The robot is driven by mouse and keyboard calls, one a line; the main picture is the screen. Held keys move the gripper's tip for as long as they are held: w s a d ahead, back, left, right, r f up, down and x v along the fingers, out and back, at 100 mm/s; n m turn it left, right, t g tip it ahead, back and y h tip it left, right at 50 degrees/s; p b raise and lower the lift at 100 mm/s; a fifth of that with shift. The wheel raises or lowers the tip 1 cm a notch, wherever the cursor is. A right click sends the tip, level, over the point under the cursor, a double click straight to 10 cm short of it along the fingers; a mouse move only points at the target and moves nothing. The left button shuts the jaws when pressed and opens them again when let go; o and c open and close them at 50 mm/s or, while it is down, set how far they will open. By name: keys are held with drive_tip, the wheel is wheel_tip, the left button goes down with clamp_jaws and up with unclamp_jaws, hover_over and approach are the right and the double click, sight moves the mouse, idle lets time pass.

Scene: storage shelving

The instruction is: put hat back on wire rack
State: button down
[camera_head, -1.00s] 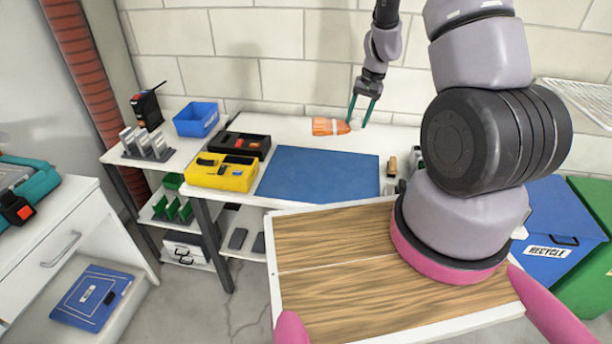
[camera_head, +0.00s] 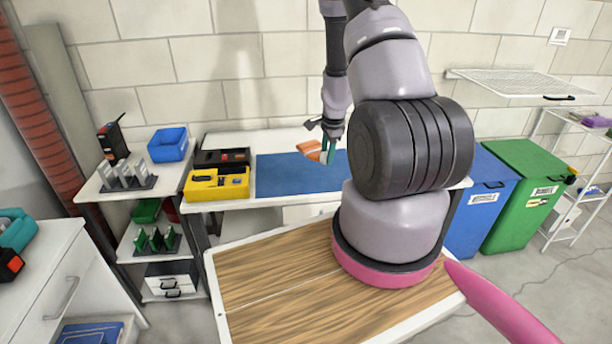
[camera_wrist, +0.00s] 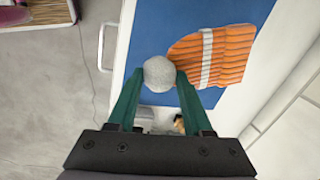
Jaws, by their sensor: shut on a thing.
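The hat is an orange knit beanie with a white stripe and a grey pom-pom. In the wrist view the hat (camera_wrist: 228,55) hangs from my gripper (camera_wrist: 160,80), whose green fingers are shut on the pom-pom. In the head view the hat (camera_head: 311,150) is held in my gripper (camera_head: 328,148) above the blue mat, off the bench. The white wire rack (camera_head: 515,82) is mounted on the wall at the right, well away from the hat. My arm hides part of the bench.
The blue mat (camera_head: 285,176) lies on the white bench, with a yellow tray (camera_head: 217,184) and a black tray at its left. A blue bin (camera_head: 485,205) and a green bin (camera_head: 527,195) stand below the rack. A white shelf unit stands at the far right.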

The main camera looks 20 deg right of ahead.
drive_tip(key=x, duration=0.3)
drive_tip(key=s+x, duration=0.1)
drive_tip(key=x, duration=0.2)
drive_tip(key=s+x, duration=0.1)
drive_tip(key=x, duration=0.2)
drive_tip(key=shift+a+f, duration=0.1)
drive_tip(key=shift+f, duration=0.4)
drive_tip(key=shift+c, duration=1.6)
unclamp_jaws()
drive_tip(key=shift+f, duration=0.1)
